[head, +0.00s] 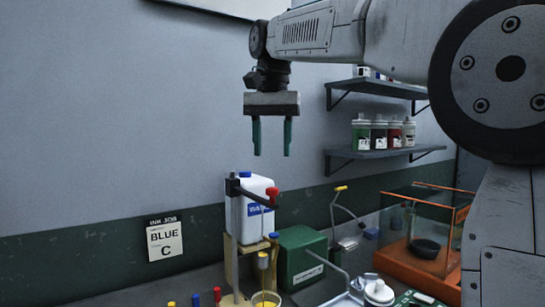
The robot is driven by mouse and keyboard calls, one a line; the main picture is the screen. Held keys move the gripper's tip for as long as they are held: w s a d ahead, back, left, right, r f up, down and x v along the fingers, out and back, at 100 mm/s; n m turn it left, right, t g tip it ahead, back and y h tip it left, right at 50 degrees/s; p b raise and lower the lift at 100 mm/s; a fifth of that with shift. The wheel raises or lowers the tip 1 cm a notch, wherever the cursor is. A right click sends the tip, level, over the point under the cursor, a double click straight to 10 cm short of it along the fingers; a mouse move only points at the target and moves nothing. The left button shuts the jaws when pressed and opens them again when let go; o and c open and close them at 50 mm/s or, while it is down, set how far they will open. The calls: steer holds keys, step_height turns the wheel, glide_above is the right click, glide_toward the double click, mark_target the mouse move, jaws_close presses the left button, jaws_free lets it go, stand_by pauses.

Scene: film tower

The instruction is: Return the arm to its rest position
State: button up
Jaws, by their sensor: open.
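My gripper (271,137) hangs in the air in the upper middle of the head view, fingers pointing straight down. Its two green fingers are apart, with only the wall showing between them. It is above the white canister (257,197) and touches nothing. My arm reaches in from the upper right.
A post stand with a red knob (272,192) rises beside the canister. A green box (301,252), an orange-framed case (417,262) and a yellow-rimmed cup (266,300) stand on the bench. Shelves with bottles (380,134) are on the right. The wall left of the gripper is clear.

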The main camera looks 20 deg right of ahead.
stand_by(0.4)
steer(key=s+d+f+n, duration=0.1)
steer(key=s+f+n, duration=0.2)
steer(key=s+f, duration=1.1)
steer(key=s+d+f+n+t, duration=0.1)
steer(key=s+d+f+n, duration=0.1)
steer(key=s+f, duration=1.1)
steer(key=shift+s+f+n, duration=0.35)
steer(key=shift+f+n, duration=0.3)
steer(key=shift+n, duration=0.25)
